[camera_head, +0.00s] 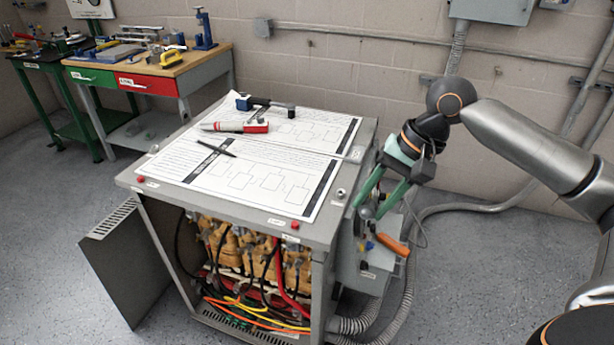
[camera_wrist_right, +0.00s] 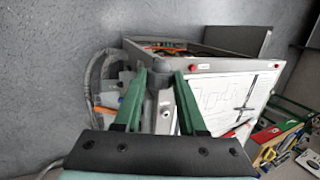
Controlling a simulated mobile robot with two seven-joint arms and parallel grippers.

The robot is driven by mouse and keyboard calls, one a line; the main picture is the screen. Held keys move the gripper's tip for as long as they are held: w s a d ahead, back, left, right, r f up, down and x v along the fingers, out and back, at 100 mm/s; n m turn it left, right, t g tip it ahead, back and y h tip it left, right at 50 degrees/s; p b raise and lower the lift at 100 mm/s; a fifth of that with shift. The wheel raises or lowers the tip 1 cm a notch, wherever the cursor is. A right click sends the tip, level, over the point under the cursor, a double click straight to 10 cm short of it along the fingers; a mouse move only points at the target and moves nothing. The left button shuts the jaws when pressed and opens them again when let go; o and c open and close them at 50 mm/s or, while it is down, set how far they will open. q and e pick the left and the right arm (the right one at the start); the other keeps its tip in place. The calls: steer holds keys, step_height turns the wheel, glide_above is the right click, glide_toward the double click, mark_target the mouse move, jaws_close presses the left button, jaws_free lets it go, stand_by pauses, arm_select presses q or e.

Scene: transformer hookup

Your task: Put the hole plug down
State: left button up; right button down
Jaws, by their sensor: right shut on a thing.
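My right gripper (camera_head: 371,205) reaches in from the right, with its green fingers pointing down beside the right side of the grey transformer cabinet (camera_head: 328,228). It is shut on the hole plug, a small grey rounded piece (camera_wrist_right: 163,67) between the fingertips in the wrist view. In the head view the plug (camera_head: 366,212) is small and partly hidden by the fingers. The plug is above the side box (camera_head: 374,262) on the cabinet's right side; I cannot tell whether it touches anything. My left gripper is not in view.
Paper diagrams (camera_head: 255,170) cover most of the cabinet top, with a red and white marker (camera_head: 236,127), a dark pen (camera_head: 215,148) and a blue-black tool (camera_head: 262,104) on them. An orange-handled tool (camera_head: 391,244) is at the side box. Conduits run below. A workbench stands at the back left.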

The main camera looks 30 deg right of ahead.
steer(key=w+f, duration=0.2)
steer(key=w, duration=0.1)
steer(key=w+d+f, duration=0.1)
steer(key=w+f, duration=0.2)
steer(key=w, duration=0.1)
steer(key=w+f, duration=0.3)
steer(key=w, duration=0.1)
steer(key=shift+w+d+f, duration=0.15)
steer(key=shift+w+d, duration=0.1)
steer(key=shift+w+f, duration=0.45)
steer(key=shift+f, duration=0.2)
step_height(320, 180, down, 3)
steer(key=shift+r, duration=0.1)
steer(key=shift+c, duration=2.4)
jaws_free()
